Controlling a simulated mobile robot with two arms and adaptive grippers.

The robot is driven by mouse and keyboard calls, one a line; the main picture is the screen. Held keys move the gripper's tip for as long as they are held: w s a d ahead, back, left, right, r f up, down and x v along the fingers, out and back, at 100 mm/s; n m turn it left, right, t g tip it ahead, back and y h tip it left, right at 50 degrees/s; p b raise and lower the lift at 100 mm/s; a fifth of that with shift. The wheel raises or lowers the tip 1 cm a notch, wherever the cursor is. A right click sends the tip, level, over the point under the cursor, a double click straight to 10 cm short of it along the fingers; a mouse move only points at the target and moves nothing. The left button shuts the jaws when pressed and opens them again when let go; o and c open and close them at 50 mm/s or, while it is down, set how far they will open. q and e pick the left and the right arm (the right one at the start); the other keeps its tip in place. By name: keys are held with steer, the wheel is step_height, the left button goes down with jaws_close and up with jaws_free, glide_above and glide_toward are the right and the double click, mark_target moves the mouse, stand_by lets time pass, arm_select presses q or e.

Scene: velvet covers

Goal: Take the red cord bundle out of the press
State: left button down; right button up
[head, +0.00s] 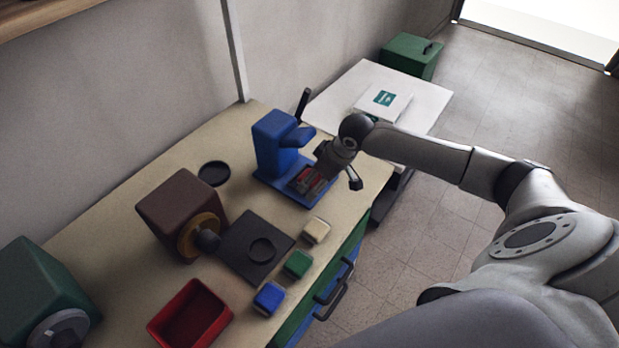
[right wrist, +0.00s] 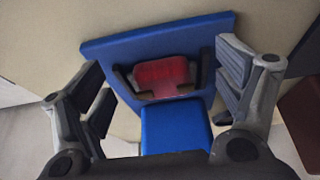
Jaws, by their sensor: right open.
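The blue press (head: 273,145) stands near the far end of the workbench. The red cord bundle (head: 308,179) sits in a dark holder on the press's base plate (head: 268,187). My right gripper (head: 336,178) is open just above the bundle, beside the press column. In the right wrist view the red bundle (right wrist: 165,74) lies between two dark side pieces on the blue base (right wrist: 105,52). The open fingers of my right gripper (right wrist: 168,95) stand on either side of it, apart from it. My left gripper is not in view.
A brown machine (head: 180,205), a dark plate (head: 262,265), a red tray (head: 190,316) and several small blocks share the bench. A green machine (head: 45,290) is at the left. A white table (head: 430,105) stands beyond the bench. Floor is clear at right.

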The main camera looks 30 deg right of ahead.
steer(key=c, duration=0.9)
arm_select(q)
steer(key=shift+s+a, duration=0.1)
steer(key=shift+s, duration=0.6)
arm_select(e)
steer(key=shift+c, duration=0.4)
steer(key=shift+r, duration=0.55)
steer(key=shift+d+r+b, duration=0.2)
steer(key=shift+r+b, duration=0.3)
steer(key=shift+r, duration=0.75)
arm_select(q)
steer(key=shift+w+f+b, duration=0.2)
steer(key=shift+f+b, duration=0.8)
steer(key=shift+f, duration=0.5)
arm_select(e)
steer(key=s+d+r, duration=0.9)
steer(key=d, duration=0.1)
steer(key=shift+s+r, duration=0.15)
steer(key=shift+r, duration=0.05)
